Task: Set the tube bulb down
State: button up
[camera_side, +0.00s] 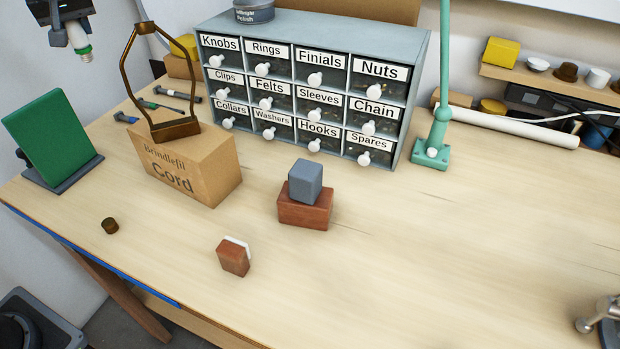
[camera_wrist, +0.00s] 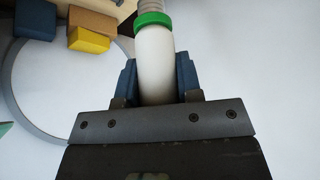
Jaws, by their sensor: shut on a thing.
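The tube bulb (camera_wrist: 156,65) is a white tube with a green band (camera_wrist: 153,19) and a ridged screw base at its far end. My gripper (camera_wrist: 157,72) is shut on the white tube, with one blue finger on each side. In the side view my gripper (camera_side: 68,30) is at the top left, high up and beyond the bench's back left part. The bulb (camera_side: 78,38) hangs below it there, tilted, with the green band and pale base lowest. It touches nothing below.
The bench top (camera_side: 430,250) is clear at centre right. A Cord carton (camera_side: 190,165) bears a brass frame (camera_side: 160,80). Near it are a green panel (camera_side: 52,135), a labelled drawer cabinet (camera_side: 310,90), a blue block (camera_side: 305,182) on a red-brown one (camera_side: 305,213), and a green stand (camera_side: 432,150).

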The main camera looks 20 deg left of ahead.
notch_tip(320, 180, up, 6)
jog(key=shift+r, duration=0.2)
jog(key=shift+w+d+r, duration=0.1)
jog(key=shift+w+d, duration=0.2)
jog(key=shift+d, duration=0.2)
jog(key=w+d+m+t+h, duration=0.1)
jog(key=w+d+m+h, duration=0.3)
jog(key=d, duration=1)
jog(key=w+d+m+t, duration=0.15)
jog(key=d+m, duration=0.35)
jog(key=d, duration=1)
jog(key=s+d+m+h, duration=0.25)
jog(key=s+d, duration=0.25)
jog(key=d, duration=0.6)
jog(key=s+d+m+h, duration=0.1)
jog(key=s+d+m, duration=0.4)
jog(key=d, duration=0.5)
jog(key=s+d+m+h, duration=0.2)
jog(key=s+d, duration=0.4)
jog(key=d, duration=0.5)
jog(key=shift+g, duration=0.45)
jog(key=f, duration=2.8)
jog(key=shift+a, duration=0.3)
jog(key=shift+f, duration=0.2)
